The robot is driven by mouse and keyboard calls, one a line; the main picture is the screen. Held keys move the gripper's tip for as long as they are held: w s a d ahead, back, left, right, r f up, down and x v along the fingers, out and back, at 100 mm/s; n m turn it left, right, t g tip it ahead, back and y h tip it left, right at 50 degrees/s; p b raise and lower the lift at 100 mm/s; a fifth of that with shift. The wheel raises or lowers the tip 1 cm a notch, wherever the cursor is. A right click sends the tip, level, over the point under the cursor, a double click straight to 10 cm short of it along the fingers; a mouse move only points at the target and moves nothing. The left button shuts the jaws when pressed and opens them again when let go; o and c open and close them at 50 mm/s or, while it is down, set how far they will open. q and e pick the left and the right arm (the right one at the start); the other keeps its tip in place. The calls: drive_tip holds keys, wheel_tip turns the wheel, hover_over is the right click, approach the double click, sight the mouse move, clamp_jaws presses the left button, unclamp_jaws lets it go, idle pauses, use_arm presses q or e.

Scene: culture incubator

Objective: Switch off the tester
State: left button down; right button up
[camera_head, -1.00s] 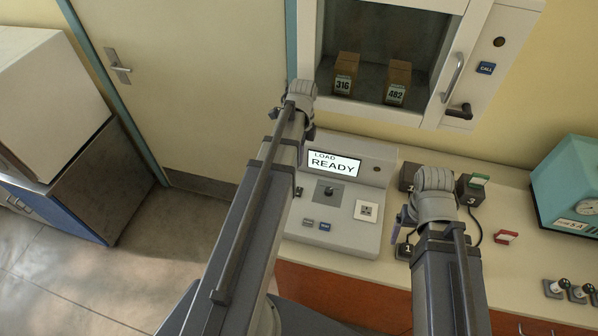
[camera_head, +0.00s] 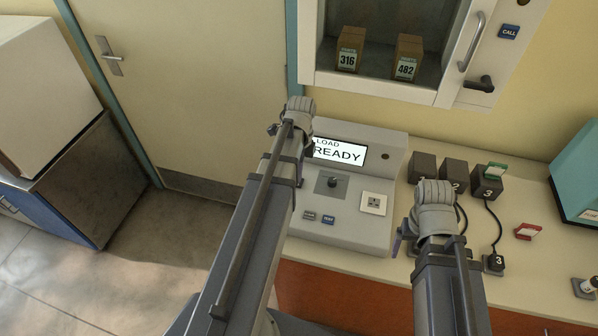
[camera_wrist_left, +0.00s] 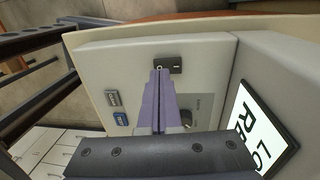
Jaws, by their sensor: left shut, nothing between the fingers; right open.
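The tester (camera_head: 345,228) is a grey console on the counter. Its lit display (camera_head: 345,152) reads LOAD READY, and its panel has a black knob, a socket and two small buttons. The left wrist view shows a black rocker switch (camera_wrist_left: 168,65) on the panel, with the purple fingertips of my left gripper (camera_wrist_left: 158,75) shut and empty right by it; I cannot tell whether they touch. In the head view my left arm hides the tester's left side and those fingertips. My right gripper (camera_head: 398,243) is open, just right of the tester, mostly hidden behind its wrist.
Several black numbered adapters (camera_head: 488,183) with cables stand right of the tester. A red tag (camera_head: 528,231) lies further right, near a teal device (camera_head: 580,175). A glass-fronted cabinet (camera_head: 385,88) with two boxes hangs above. A door (camera_head: 200,90) is at left.

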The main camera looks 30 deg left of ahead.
use_arm(q)
drive_tip(key=shift+s+f+b, duration=0.1)
drive_tip(key=shift+f+b, duration=0.3)
drive_tip(key=shift+f, duration=0.45)
use_arm(e)
drive_tip(key=shift+f, duration=0.85)
use_arm(q)
drive_tip(key=shift+s, duration=0.1)
drive_tip(key=shift+s+d+f+t+b, duration=0.25)
drive_tip(key=shift+s+f+t+b, duration=0.15)
drive_tip(key=shift+s+t+b, duration=0.1)
use_arm(e)
drive_tip(key=shift+s+d+f, duration=0.1)
drive_tip(key=shift+s+f, duration=0.05)
drive_tip(key=shift+f, duration=0.25)
use_arm(q)
drive_tip(key=shift+r, duration=0.15)
use_arm(e)
drive_tip(key=shift+s+r, duration=0.1)
drive_tip(key=shift+s, duration=0.05)
